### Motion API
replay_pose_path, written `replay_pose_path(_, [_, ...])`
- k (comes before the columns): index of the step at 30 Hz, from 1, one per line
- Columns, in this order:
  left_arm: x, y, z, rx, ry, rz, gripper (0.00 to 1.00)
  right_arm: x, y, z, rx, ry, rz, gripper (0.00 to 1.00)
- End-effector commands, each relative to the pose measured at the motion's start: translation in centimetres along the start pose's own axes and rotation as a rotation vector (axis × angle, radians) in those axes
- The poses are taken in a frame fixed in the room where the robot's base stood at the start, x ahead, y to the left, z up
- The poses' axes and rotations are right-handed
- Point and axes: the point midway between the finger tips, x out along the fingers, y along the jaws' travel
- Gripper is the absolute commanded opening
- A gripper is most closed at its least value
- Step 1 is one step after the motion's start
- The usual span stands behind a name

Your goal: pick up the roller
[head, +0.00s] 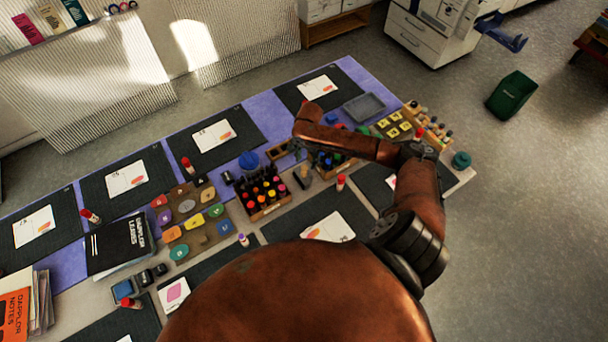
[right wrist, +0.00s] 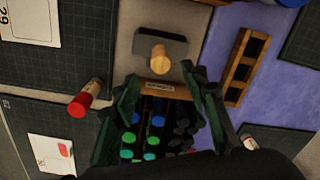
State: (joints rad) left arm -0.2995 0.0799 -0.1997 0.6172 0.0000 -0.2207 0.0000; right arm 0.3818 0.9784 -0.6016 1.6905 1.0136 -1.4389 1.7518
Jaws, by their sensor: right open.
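What looks like the roller (right wrist: 160,50), a dark grey bar with a pale round wooden handle, stands on the table just beyond my right fingertips in the right wrist view. In the head view it shows as a small grey piece (head: 302,176) below the right gripper. My right gripper (right wrist: 165,79) is open, with its two dark green fingers spread and nothing held between them. It is over the edge of a wooden rack (right wrist: 158,90) of dark, blue and green-topped bottles. The handle is in front of the fingertips, not between them. My left gripper is not in view.
A slotted wooden holder (right wrist: 243,66) is on the right. Another bottle rack (head: 268,205) stands close by in the head view. Dark mats with cards surround this crowded part of the table.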

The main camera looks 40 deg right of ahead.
Motion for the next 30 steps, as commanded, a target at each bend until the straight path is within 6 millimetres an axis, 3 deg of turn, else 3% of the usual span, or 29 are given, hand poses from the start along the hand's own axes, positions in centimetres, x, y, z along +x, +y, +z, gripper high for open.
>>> replay_pose_path(4, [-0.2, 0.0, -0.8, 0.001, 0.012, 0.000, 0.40, 1.5, -0.4, 0.3, -0.007, 0.000, 0.000, 0.41])
replay_pose_path(15, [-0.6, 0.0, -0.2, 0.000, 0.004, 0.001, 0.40, 6.1, -0.3, 0.2, -0.007, 0.001, 0.000, 0.41])
replay_pose_path(23, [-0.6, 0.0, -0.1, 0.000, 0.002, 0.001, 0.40, 6.4, -0.1, 0.1, -0.005, 0.001, -0.001, 0.41])
replay_pose_path(30, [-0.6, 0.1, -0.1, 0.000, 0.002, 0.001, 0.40, 6.4, -0.1, 0.1, -0.004, 0.001, 0.000, 0.25])
